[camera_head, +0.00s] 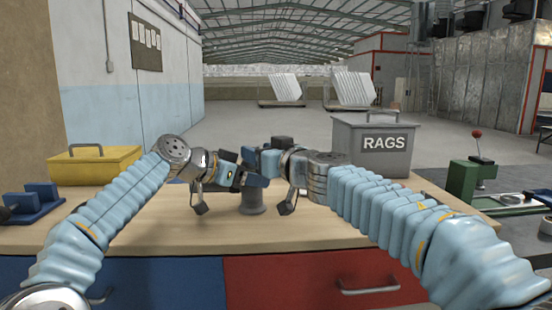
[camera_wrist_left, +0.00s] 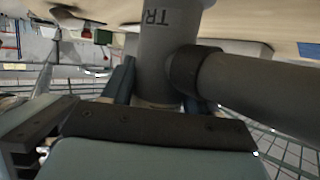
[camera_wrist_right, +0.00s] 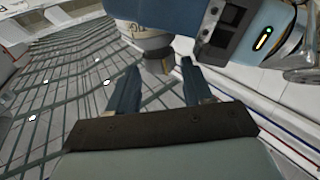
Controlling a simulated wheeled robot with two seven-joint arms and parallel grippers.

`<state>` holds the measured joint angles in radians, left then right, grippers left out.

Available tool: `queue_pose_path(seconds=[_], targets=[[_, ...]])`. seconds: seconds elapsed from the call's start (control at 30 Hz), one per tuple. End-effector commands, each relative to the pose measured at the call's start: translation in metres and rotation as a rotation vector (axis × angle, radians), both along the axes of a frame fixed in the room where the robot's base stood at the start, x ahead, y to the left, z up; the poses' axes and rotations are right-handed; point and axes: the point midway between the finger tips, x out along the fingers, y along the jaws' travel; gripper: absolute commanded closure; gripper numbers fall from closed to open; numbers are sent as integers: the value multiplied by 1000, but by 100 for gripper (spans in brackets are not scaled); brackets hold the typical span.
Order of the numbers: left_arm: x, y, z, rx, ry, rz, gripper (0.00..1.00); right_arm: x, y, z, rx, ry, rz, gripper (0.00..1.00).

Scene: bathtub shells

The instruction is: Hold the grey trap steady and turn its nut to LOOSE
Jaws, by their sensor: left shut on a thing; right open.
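The grey trap (camera_wrist_left: 166,40) stands on the bench; its lower end also shows in the head view (camera_head: 252,205). In the left wrist view it has dark letters starting "TRA" and a thick side pipe (camera_wrist_left: 265,92). My left gripper (camera_wrist_left: 158,92) is shut on the trap body, one finger on each side; it also shows in the head view (camera_head: 246,180). My right gripper (camera_wrist_right: 161,68) is open, with a grey part of the trap (camera_wrist_right: 157,64) showing beyond and between its fingertips. A pale lettered band (camera_wrist_right: 146,36) shows above, partly hidden by my left gripper. The nut's setting is not readable.
A grey bin marked RAGS (camera_head: 378,148) stands at the back right of the wooden bench (camera_head: 300,232). A yellow box (camera_head: 92,165) and a blue clamp (camera_head: 34,202) are at the left. A green machine (camera_head: 470,178) is at the right. The front middle of the bench is clear.

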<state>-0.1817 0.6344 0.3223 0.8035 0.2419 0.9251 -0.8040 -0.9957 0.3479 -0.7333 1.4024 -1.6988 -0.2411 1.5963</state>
Motion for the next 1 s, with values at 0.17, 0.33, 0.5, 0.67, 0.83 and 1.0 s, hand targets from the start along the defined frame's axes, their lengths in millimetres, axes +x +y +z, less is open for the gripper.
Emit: queue_pose_path(seconds=[0.17,0.33,0.5,0.67,0.83,1.0], targets=[[0,0,0,-1,-1,0,83,-39,-22,2,5,-1,3,50],[0,0,0,-1,-1,0,83,-65,-37,0,1,0,2,50],[0,0,0,-1,-1,0,83,-76,-44,0,-1,-1,1,50],[0,0,0,-1,-1,0,83,-80,-47,0,1,-2,0,50],[0,0,0,-1,-1,0,83,-80,-47,0,1,-2,-1,50],[0,0,0,-1,-1,0,83,-78,-48,-1,0,1,5,50]])
